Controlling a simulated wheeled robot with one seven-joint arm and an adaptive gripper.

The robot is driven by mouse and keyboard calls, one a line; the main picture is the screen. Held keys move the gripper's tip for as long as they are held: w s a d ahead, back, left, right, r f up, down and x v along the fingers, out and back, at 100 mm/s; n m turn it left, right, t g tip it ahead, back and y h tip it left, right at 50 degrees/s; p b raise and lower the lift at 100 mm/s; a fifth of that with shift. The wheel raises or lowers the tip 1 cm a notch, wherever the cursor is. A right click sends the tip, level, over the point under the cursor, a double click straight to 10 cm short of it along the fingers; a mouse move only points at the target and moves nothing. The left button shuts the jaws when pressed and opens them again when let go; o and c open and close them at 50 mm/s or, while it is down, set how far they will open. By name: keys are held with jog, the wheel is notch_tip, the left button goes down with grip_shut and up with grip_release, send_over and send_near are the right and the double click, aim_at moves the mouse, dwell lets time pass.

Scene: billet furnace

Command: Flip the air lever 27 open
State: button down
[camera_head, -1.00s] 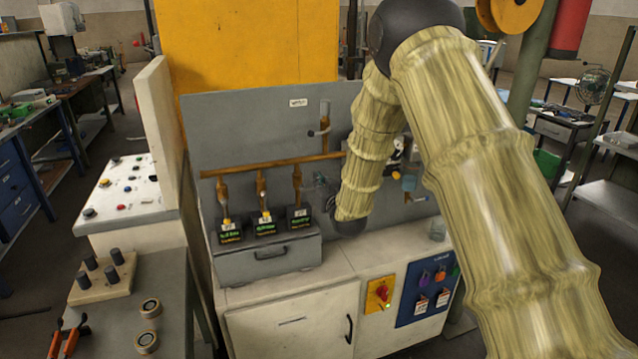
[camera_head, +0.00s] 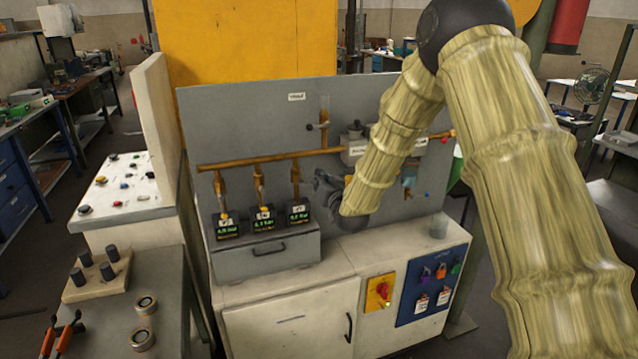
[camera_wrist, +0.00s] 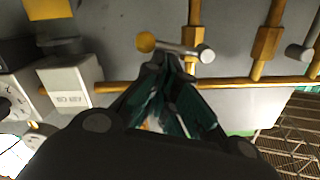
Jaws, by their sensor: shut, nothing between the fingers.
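My gripper (camera_head: 324,184) is in front of the grey panel, right of the rightmost of three brass branch pipes (camera_head: 295,181). In the wrist view my gripper (camera_wrist: 172,62) has its dark fingers together and empty. Just beyond the fingertips is a silver lever (camera_wrist: 175,47) with a yellow ball end, lying across a brass branch pipe (camera_wrist: 194,14). The fingertips look very close to the lever; I cannot tell whether they touch. I cannot read the number 27 on any lever. Part of another lever (camera_wrist: 300,52) shows at the right of the wrist view.
A horizontal brass pipe (camera_head: 240,163) crosses the panel. Gauges with lit displays (camera_head: 263,218) stand below the branches. A pale labelled box (camera_wrist: 68,88) is left of my fingers in the wrist view. The white cabinet top (camera_head: 345,255) below my wrist is largely clear.

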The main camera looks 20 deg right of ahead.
jog(key=f+m+b, duration=0.1)
jog(key=m+b, duration=0.3)
jog(key=f+m+b, duration=0.2)
jog(key=m+b, duration=0.2)
jog(key=b, duration=0.1)
jog(key=f+m+b, duration=0.2)
jog(key=m+b, duration=0.2)
jog(key=shift+a+f+t+y+b, duration=0.25)
jog(key=shift+a+t+y+b, duration=0.05)
jog(key=shift+a+b, duration=0.1)
jog(key=s+d+b, duration=0.1)
jog(key=s+d, duration=0.3)
jog(key=s, duration=0.6)
jog(key=shift+s+d+r+b, duration=0.3)
jog(key=shift+d+r, duration=0.05)
jog(key=shift+r, duration=0.1)
